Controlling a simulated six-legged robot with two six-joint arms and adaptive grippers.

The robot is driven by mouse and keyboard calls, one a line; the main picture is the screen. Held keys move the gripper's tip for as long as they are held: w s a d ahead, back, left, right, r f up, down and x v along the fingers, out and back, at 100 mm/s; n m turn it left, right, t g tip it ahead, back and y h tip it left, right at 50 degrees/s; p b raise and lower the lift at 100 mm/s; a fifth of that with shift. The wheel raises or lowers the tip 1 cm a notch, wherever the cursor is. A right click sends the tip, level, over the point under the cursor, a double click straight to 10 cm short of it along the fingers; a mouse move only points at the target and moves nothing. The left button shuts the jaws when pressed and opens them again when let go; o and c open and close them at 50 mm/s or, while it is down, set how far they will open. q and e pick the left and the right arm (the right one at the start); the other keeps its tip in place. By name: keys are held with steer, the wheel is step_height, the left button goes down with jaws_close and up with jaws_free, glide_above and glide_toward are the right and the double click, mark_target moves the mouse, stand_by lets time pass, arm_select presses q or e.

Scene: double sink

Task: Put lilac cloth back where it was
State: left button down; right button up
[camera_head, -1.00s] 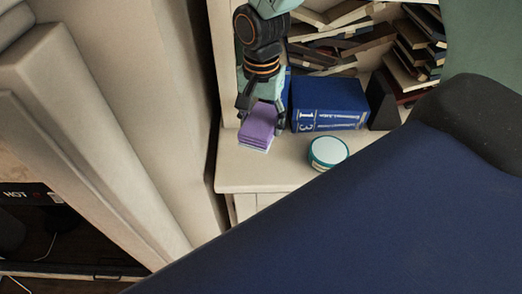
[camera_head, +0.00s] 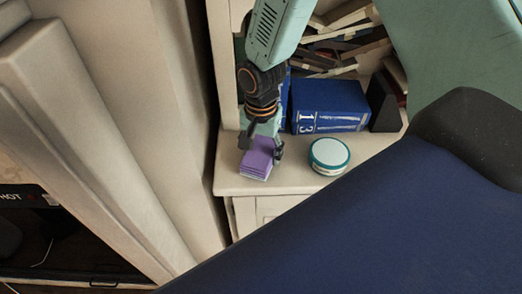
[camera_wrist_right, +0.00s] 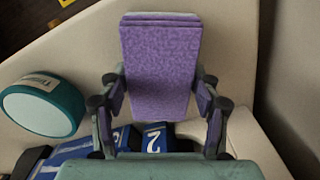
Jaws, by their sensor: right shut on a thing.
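The lilac cloth (camera_head: 256,162) is a folded, layered purple block near the front left of the cream shelf top (camera_head: 290,184). My right gripper (camera_head: 261,147) is shut on it, with one finger on each side. In the right wrist view the cloth (camera_wrist_right: 160,65) stands out beyond the fingers of my right gripper (camera_wrist_right: 162,95). I cannot tell whether the cloth touches the shelf top. My left gripper is not in view.
A round teal-and-white tub (camera_head: 329,155) stands to the right of the cloth. Blue numbered books (camera_head: 328,106) stand behind it, with a dark bookend (camera_head: 383,102) beside them. Stacked books fill the shelf behind. Bare shelf top lies between cloth and tub.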

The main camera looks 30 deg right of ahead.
mark_target(261, 150)
steer(key=o, duration=1.1)
steer(key=shift+s, duration=0.1)
steer(key=shift+r, duration=0.2)
step_height(261, 150, up, 12)
steer(key=p, duration=0.2)
steer(key=shift+f, duration=0.15)
steer(key=shift+f, duration=0.1)
